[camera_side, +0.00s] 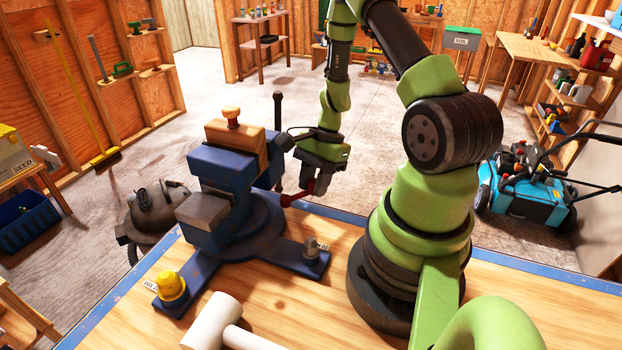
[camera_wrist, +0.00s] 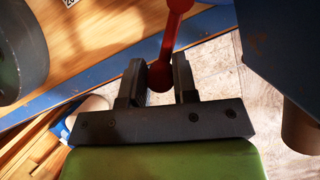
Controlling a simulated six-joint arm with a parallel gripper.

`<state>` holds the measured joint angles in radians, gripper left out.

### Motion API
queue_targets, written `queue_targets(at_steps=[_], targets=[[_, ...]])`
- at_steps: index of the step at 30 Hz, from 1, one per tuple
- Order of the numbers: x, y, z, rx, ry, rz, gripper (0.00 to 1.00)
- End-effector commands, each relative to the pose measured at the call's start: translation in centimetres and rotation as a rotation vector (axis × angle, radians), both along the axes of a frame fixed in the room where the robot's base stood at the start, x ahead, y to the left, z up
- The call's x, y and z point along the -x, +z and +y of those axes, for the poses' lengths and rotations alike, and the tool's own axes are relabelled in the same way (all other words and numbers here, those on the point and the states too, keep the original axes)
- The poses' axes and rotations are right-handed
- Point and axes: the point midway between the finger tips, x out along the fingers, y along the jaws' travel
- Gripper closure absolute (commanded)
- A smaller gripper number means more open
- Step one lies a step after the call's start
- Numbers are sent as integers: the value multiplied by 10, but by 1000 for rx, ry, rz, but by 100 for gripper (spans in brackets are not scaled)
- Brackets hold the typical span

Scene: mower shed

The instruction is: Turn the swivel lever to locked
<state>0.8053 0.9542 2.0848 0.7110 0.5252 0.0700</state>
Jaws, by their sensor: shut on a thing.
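The blue vise (camera_side: 228,170) stands on a round swivel base at the bench's far edge. The red swivel lever (camera_side: 296,197) sticks out to the right of its base. In the wrist view the lever (camera_wrist: 171,40) runs down from the top to a round red end between the jaws. My gripper (camera_side: 312,187) points down at the lever, right of the vise, with its fingers (camera_wrist: 159,82) closed around the lever's end. The lever's pivot is hidden, and I cannot read its locked mark.
A yellow knob (camera_side: 171,286) and a grey bolt (camera_side: 311,246) sit on the vise's feet. A white mallet (camera_side: 215,322) lies at the bench front. The vise's blue body (camera_wrist: 285,50) is close by on the right of the wrist view.

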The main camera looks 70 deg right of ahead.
Motion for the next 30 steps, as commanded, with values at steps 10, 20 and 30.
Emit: queue_targets(at_steps=[10,20,30], targets=[[15,1,14,-1,-292,4,100],[22,0,30,-2,-548,5,100],[24,0,40,-1,-732,2,100]])
